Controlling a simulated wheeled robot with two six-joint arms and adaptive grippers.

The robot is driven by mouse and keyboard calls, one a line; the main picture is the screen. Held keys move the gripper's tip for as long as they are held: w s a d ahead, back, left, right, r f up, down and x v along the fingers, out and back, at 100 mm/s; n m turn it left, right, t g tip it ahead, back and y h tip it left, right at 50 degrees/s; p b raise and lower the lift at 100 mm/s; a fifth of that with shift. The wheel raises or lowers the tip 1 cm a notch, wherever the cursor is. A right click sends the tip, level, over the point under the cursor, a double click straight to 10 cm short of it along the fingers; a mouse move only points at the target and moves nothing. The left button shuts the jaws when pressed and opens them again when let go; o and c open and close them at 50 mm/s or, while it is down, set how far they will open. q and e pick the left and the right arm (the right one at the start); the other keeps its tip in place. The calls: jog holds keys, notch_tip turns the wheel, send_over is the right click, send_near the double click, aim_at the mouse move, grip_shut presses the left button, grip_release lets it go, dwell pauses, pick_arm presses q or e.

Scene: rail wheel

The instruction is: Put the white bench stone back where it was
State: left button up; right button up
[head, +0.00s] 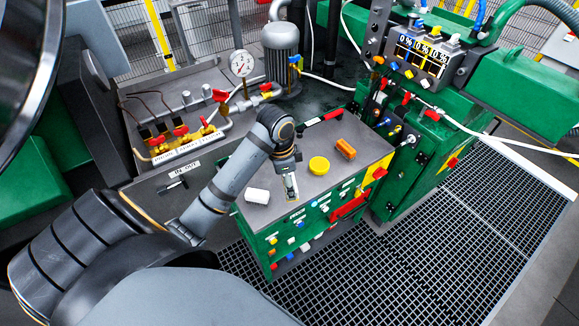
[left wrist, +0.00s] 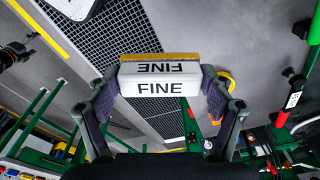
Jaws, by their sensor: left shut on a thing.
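A white block lettered FINE (left wrist: 160,82), with a tan layer along one edge, is between the fingers of my left gripper (left wrist: 160,90) in the left wrist view. The fingers close on it from both ends. In the head view my left gripper (head: 291,186) points down over the front part of the green cabinet's grey top (head: 312,192). The block is small and partly hidden there, and I cannot tell whether it touches the top. My right gripper is not in view.
A small white object (head: 257,196) lies on the cabinet top left of the gripper. A yellow round thing (head: 319,165) and an orange block (head: 345,149) lie to the right. A red-handled tool (head: 324,118) lies at the back. Valves and a gauge (head: 242,63) stand behind left.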

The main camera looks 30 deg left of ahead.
pick_arm(q)
jog(key=w+a+f+b, duration=0.1)
jog(key=w+f+b, duration=0.1)
jog(key=w+a+f+b, duration=0.2)
jog(key=b, duration=0.1)
jog(key=w+a+f+b, duration=0.1)
jog(key=w+f+b, duration=0.1)
jog(key=w+f, duration=0.1)
jog(key=shift+a, duration=0.25)
jog(key=shift+w+a+f+b, duration=0.2)
jog(key=shift+w+f+b, duration=0.1)
jog(key=shift+b, duration=0.25)
jog(key=shift+w+a+f, duration=0.1)
jog(key=shift+w+a, duration=0.15)
jog(key=shift+w, duration=0.1)
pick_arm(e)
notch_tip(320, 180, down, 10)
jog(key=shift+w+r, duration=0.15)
pick_arm(q)
jog(key=shift+w+a+f, duration=0.1)
jog(key=shift+w+f, duration=0.05)
jog(key=shift+f, duration=0.2)
notch_tip(320, 180, down, 3)
jog(key=o, duration=1)
jog(key=shift+c, duration=0.2)
